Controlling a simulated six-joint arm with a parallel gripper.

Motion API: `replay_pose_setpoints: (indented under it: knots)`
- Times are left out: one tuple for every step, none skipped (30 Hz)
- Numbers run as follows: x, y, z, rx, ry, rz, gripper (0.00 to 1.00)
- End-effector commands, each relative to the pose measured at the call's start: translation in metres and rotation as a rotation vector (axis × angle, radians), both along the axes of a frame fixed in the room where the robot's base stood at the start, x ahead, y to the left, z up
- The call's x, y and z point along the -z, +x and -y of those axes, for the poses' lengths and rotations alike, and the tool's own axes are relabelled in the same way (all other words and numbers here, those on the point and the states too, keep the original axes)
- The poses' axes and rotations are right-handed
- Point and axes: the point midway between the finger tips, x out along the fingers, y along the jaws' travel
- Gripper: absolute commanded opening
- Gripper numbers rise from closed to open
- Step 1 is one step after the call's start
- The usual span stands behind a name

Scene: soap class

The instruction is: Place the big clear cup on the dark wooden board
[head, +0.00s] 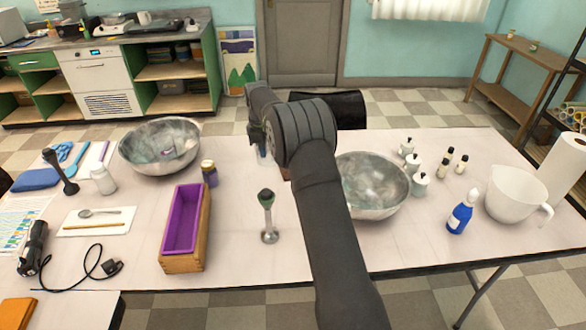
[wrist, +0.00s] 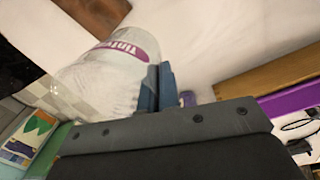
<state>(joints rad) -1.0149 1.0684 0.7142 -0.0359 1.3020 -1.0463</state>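The big clear cup (wrist: 103,78) fills the left of the wrist view and has a purple label band. In the head view only a small part of it (head: 263,155) shows below my gripper (head: 258,136). In the wrist view my gripper's two dark blue fingers (wrist: 157,88) are close together at the cup's right wall, one over the cup and one just outside, so they look shut on that wall. I cannot tell whether the cup touches the table. The dark wooden board (wrist: 97,12) shows at the wrist view's top; in the head view a sliver (head: 285,173) shows beside my arm.
A metal bowl (head: 372,188) stands right of my arm, another (head: 160,146) at the back left. Several small bottles are on the right.

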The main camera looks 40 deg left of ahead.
Motion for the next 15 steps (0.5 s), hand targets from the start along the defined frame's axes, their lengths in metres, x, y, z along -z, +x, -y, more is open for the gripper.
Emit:
replay_pose_setpoints:
  knots:
    - [-0.001, 0.018, 0.011, -0.042, 0.001, -0.001, 0.00]
    - [-0.001, 0.027, 0.016, -0.077, 0.001, -0.002, 0.00]
    - [-0.002, 0.039, 0.024, -0.121, 0.002, -0.002, 0.00]
    - [-0.003, 0.048, 0.029, -0.155, 0.003, -0.002, 0.00]
    - [-0.003, 0.057, 0.035, -0.188, 0.004, -0.002, 0.00]
    - [-0.004, 0.069, 0.043, -0.232, 0.006, -0.001, 0.00]
    - [-0.004, 0.077, 0.049, -0.265, 0.006, 0.000, 0.00]
    - [-0.005, 0.085, 0.055, -0.295, 0.006, 0.000, 0.00]
    - [-0.005, 0.094, 0.062, -0.335, 0.007, 0.001, 0.00]
    - [-0.006, 0.101, 0.068, -0.363, 0.008, 0.002, 0.00]
    - [-0.006, 0.108, 0.073, -0.389, 0.008, 0.003, 0.00]
    - [-0.007, 0.115, 0.079, -0.421, 0.009, 0.003, 0.00]
    - [-0.007, 0.120, 0.083, -0.443, 0.011, 0.004, 0.00]
    - [-0.007, 0.124, 0.087, -0.463, 0.011, 0.005, 0.00]
    - [-0.007, 0.129, 0.091, -0.486, 0.012, 0.006, 0.00]
